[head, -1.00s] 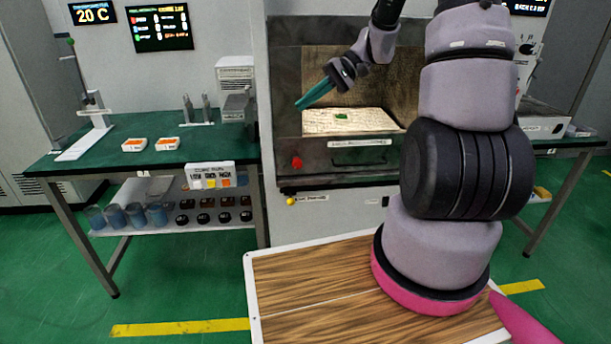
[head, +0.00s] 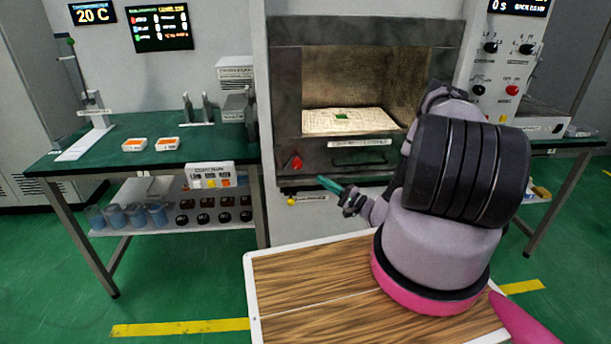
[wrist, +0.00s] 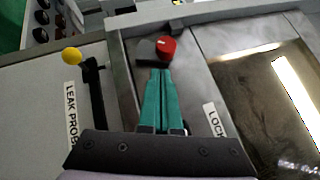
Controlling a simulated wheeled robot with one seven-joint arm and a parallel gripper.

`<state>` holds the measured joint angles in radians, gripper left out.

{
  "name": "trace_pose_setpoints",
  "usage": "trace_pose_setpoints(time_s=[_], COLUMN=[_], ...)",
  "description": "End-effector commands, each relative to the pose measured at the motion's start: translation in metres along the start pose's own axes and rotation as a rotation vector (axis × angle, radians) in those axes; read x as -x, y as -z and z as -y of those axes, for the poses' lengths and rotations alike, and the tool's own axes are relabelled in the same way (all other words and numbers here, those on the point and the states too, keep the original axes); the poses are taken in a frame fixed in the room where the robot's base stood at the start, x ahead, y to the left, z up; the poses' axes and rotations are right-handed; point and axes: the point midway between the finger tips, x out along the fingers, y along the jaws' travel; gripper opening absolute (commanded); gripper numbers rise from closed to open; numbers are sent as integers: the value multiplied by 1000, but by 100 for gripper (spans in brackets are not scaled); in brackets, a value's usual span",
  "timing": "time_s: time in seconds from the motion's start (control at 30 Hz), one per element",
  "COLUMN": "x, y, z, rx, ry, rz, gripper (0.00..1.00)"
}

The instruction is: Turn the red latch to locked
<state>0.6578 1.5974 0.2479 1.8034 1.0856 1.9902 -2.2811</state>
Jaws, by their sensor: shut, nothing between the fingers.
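The red latch (head: 297,162) is a small red knob on the dark front panel of the microwave chamber, at its lower left. In the wrist view the red latch (wrist: 166,46) is a round knob with a pale mark, just beyond my fingertips. My gripper (head: 322,180) has teal fingers pressed together, with nothing between them. In the head view it is slightly below and right of the latch. In the wrist view my gripper (wrist: 160,72) points at the latch; I cannot tell whether the tips touch it.
A yellow-knobbed leak probe (wrist: 72,56) stands left of the latch. A label starting "LOCK" (wrist: 214,119) is to the right. The chamber (head: 345,120) is lit inside, with a handle (head: 374,159) below. A green bench (head: 80,146) is at left.

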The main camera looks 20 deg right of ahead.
Motion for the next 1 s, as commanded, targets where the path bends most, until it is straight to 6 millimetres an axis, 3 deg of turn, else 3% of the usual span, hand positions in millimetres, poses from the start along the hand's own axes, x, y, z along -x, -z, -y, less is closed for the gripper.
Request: trace_pose_setpoints(time_s=[0.1, 0.27, 0.7, 1.0], x=[14, 14, -58, -81], y=[6, 9, 15, 19], z=[-21, -28, -25, -25], rx=[9, 18, 19, 18], ry=[21, 27, 27, 27], rz=[-80, -110, -105, -108], gripper=[0, 0, 0, 0])
